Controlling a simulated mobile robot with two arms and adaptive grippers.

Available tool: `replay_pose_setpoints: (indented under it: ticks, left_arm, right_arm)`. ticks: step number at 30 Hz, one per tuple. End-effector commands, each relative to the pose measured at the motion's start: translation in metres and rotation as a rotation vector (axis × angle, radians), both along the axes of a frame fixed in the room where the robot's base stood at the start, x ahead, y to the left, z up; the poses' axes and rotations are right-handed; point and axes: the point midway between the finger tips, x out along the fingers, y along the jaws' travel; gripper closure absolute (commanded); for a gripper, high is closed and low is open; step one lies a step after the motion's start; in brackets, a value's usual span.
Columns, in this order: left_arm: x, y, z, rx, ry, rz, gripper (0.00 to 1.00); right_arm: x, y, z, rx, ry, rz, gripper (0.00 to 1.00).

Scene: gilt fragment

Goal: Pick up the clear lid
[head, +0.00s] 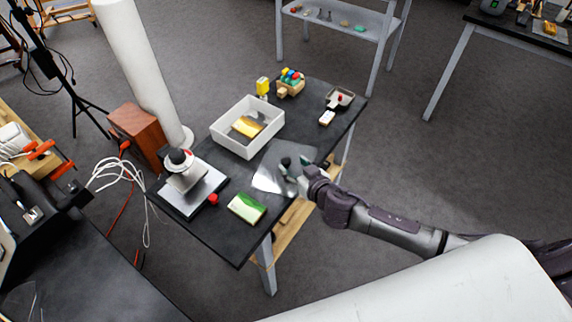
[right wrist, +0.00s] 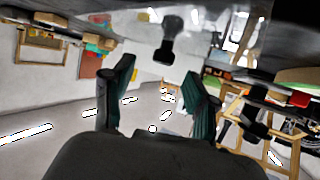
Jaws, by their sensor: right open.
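The clear lid (head: 298,150) is a see-through sheet with a dark knob, to the right of the white box on the dark table. It is hard to make out against the tabletop. My right gripper (head: 297,168) is at the lid, close to the knob. In the right wrist view, its two green-padded fingers (right wrist: 160,98) are spread. The dark knob (right wrist: 168,42) shows beyond and roughly between the fingertips, with the pale lid (right wrist: 205,52) around it. I cannot tell whether the fingers touch the lid. My left gripper is not in view.
The white box (head: 228,143) holds a gilt piece (head: 247,127). A scale-like device (head: 190,190), a green-and-white block (head: 247,208), a yellow item (head: 262,86), colored blocks (head: 290,82) and a small tray (head: 340,97) share the table. A white column (head: 140,70) stands behind.

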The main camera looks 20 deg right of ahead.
Motion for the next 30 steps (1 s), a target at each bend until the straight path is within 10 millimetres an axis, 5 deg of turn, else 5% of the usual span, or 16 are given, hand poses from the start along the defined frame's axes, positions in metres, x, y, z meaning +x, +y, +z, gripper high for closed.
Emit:
replay_pose_setpoints:
  ticks: [12,22,30]
  left_arm:
    - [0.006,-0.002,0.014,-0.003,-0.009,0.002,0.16]
    - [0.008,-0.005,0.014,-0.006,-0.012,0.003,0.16]
    - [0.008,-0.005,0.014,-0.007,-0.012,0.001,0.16]
  right_arm:
    - [0.040,0.011,-0.019,-0.001,0.001,-0.001,0.42]
    - [0.046,0.012,-0.024,0.000,0.002,0.000,0.42]
    - [0.046,0.012,-0.024,0.000,0.002,0.000,0.84]
